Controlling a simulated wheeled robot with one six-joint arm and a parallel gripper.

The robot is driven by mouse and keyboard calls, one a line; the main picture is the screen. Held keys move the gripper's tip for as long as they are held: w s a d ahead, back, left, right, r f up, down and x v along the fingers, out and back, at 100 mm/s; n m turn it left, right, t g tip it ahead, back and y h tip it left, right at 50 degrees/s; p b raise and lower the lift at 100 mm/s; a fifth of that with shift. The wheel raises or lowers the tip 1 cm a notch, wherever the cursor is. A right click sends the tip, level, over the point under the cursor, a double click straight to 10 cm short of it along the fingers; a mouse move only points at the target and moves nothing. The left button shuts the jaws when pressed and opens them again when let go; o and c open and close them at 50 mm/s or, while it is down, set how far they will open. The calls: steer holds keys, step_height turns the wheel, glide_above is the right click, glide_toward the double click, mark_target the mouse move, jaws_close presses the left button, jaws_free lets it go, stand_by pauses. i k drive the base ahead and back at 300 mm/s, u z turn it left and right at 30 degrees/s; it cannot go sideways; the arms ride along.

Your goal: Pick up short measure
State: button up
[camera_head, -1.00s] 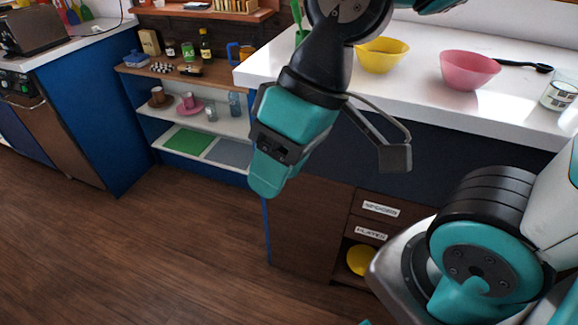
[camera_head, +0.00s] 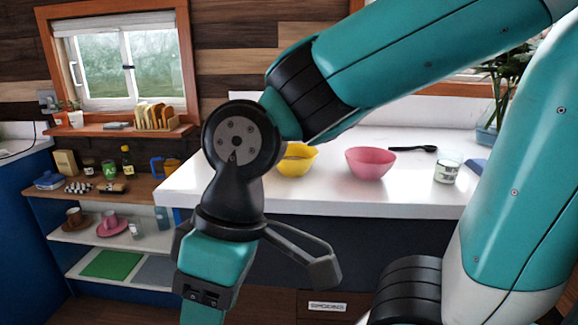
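I cannot tell for sure which thing is the short measure. A short clear glass vessel with dark markings (camera_head: 447,172) stands upright at the right of the white counter. A small clear glass (camera_head: 135,230) stands on the upper white shelf at the left, near a bluish taller glass (camera_head: 163,217). My gripper (camera_head: 252,268) hangs in front of the counter, apart from these vessels. One finger spreads wide to the right with nothing against it; the other is mostly hidden behind the gripper body. It looks open and empty.
The white counter (camera_head: 330,198) holds a yellow bowl (camera_head: 297,160), a pink bowl (camera_head: 371,163) and a black spoon (camera_head: 414,149). The wooden shelf top (camera_head: 100,197) holds jars and a bottle. Cups on saucers stand below. A toast rack (camera_head: 158,116) sits on the windowsill.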

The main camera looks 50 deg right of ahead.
mark_target(449, 161)
steer(key=z, duration=2)
steer(key=k, duration=0.6)
steer(key=z, duration=0.5)
steer(key=i, duration=1.05)
steer(key=z, duration=0.3)
